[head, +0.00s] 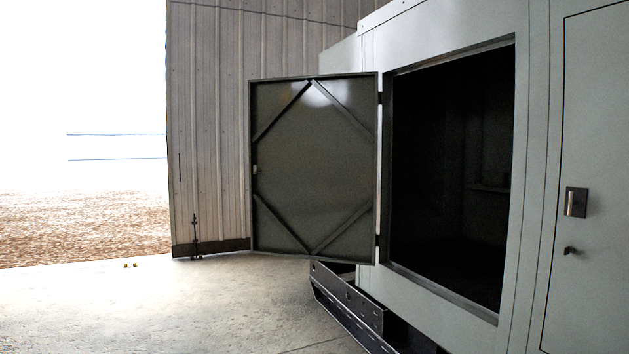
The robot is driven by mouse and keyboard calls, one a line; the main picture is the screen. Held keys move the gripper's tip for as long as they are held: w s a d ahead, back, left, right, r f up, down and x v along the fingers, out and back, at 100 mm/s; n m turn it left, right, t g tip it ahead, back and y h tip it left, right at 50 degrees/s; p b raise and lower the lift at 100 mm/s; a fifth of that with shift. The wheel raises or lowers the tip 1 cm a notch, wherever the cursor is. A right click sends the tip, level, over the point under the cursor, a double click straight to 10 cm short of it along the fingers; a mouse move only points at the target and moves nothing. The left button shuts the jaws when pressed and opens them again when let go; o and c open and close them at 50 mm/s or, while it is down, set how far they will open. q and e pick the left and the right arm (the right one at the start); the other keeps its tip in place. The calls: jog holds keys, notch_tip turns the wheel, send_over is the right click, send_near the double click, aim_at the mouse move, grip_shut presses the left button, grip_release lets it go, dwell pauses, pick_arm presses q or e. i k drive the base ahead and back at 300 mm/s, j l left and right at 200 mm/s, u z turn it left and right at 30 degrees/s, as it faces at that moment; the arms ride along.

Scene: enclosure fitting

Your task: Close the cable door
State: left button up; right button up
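The cable door (314,165) stands wide open, swung out to the left of the enclosure. Its inner face shows, dark grey-green with diagonal braces near the corners. It hangs on hinges at its right edge, beside the opening. A small latch part shows on its left edge. The dark opening (450,170) in the pale grey-green enclosure (535,150) is uncovered, and its inside is mostly too dark to make out. Neither of my grippers is in the head view.
A closed panel with a handle (576,202) is at the right. A dark base rail (348,300) juts out low under the enclosure. A corrugated wall (210,130) stands behind the door. The concrete floor (170,310) at the front left is clear.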

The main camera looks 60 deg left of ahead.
aim_at(313, 140)
jog(key=u, duration=1.7)
jog(key=i+j+u, duration=0.1)
jog(key=j, duration=0.25)
jog(key=i+j+u, duration=0.1)
jog(key=j, duration=0.3)
jog(key=i+j+u, duration=0.45)
jog(key=i+j, duration=0.15)
jog(key=i+j+u, duration=0.55)
jog(key=i, duration=0.7)
jog(key=i+j+u, duration=0.15)
jog(key=i, duration=0.7)
jog(key=i+z, duration=0.4)
jog(key=i, duration=0.3)
jog(key=i+j+z, duration=0.1)
jog(key=i+z, duration=0.3)
jog(key=i, duration=0.3)
jog(key=i+z, duration=0.35)
jog(key=i, duration=1.3)
jog(key=i+u, duration=0.45)
jog(key=i, duration=0.25)
jog(key=i+l+u, duration=0.15)
jog(key=i+u, duration=0.25)
jog(key=i, duration=0.3)
